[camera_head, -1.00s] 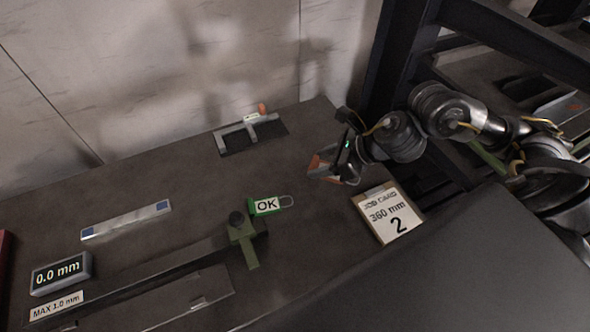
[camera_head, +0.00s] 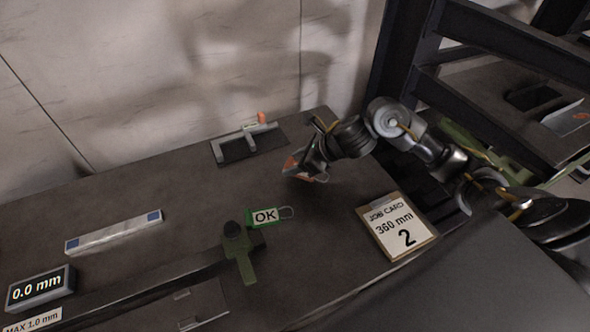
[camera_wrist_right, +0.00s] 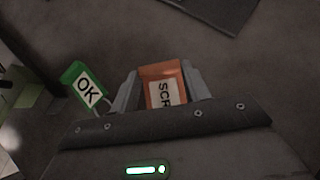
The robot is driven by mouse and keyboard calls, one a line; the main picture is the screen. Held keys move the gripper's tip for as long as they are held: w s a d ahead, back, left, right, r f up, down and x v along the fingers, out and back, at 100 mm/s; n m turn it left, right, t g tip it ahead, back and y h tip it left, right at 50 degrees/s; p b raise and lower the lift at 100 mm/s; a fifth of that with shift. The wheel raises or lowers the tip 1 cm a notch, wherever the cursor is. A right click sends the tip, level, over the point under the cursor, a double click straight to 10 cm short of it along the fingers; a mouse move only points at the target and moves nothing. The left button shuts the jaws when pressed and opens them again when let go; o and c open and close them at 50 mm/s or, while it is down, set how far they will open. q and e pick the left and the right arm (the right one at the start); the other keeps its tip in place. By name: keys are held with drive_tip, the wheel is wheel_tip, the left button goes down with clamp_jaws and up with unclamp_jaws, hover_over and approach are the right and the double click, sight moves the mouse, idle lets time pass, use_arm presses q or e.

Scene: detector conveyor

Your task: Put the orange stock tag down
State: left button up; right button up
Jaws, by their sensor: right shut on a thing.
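The orange stock tag (camera_wrist_right: 162,86), with a white label partly reading "SCR", is between the fingers of my right gripper (camera_wrist_right: 160,88) in the right wrist view. The gripper is shut on it. In the head view my right gripper (camera_head: 305,170) is over the dark bench, and a bit of the orange tag (camera_head: 292,163) shows at its fingers. Whether the tag touches the bench is unclear. A green OK tag (camera_head: 265,216) lies on the bench, to the left and nearer; it also shows in the right wrist view (camera_wrist_right: 86,88). My left gripper is out of view.
A grey caliper-like fixture (camera_head: 246,140) lies at the back. A job card (camera_head: 396,226) reads "360 mm 2" at right. A green clamp (camera_head: 239,250) on a rail, a light bar (camera_head: 114,232) and a 0.0 mm display (camera_head: 40,289) are at left. Bench between them is clear.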

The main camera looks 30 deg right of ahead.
drive_tip(key=shift+w+f+p, duration=0.15)
drive_tip(key=shift+f+p, duration=0.15)
drive_tip(key=shift+f, duration=1.45)
drive_tip(key=shift+f, duration=0.2)
drive_tip(key=o, duration=0.9)
drive_tip(key=shift+r, duration=0.1)
drive_tip(key=shift+o, duration=0.2)
